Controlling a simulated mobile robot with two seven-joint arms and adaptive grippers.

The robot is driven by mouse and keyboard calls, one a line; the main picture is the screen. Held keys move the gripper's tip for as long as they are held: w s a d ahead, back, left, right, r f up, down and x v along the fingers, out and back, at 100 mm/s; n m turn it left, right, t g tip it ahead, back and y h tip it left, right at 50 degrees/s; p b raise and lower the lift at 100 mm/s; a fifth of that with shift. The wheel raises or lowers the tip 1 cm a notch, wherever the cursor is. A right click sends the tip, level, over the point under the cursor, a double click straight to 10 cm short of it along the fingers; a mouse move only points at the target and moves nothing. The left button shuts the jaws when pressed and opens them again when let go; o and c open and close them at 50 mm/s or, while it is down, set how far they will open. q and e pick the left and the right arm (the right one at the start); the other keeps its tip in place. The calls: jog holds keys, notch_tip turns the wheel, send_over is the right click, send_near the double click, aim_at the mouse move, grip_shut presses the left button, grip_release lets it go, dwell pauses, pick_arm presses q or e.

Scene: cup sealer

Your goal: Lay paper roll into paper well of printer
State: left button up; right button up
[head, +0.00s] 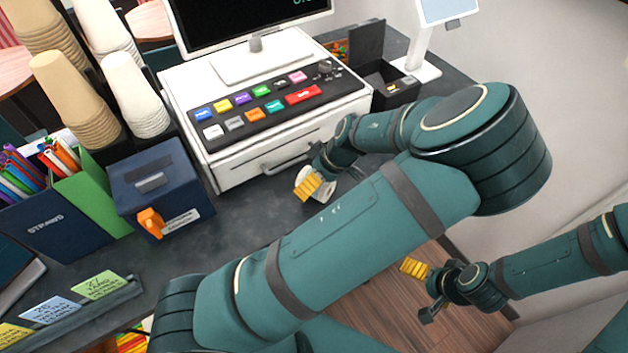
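The printer (393,98) is a small black box at the back right of the counter, beside the cash register. Its lid (367,45) stands up and its paper well faces up. A white object that looks like the paper roll (325,190) is at my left gripper (309,183), low over the counter in front of the cash drawer. One yellow finger pad shows beside the roll; the other finger is hidden, so I cannot tell whether the roll is gripped. My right gripper (422,291) is open and empty over the wooden floor, its fingers apart.
The white cash register (237,170) with coloured keys and a screen stands left of the printer. A white tablet stand (421,68) is at its right. Cup stacks, a straw holder (55,226) and a dark blue box (160,185) fill the left. The front-middle counter is clear.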

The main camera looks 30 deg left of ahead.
pick_arm(q)
jog(key=p+v, duration=0.1)
jog(key=v, duration=1.1)
jog(key=shift+r, duration=0.15)
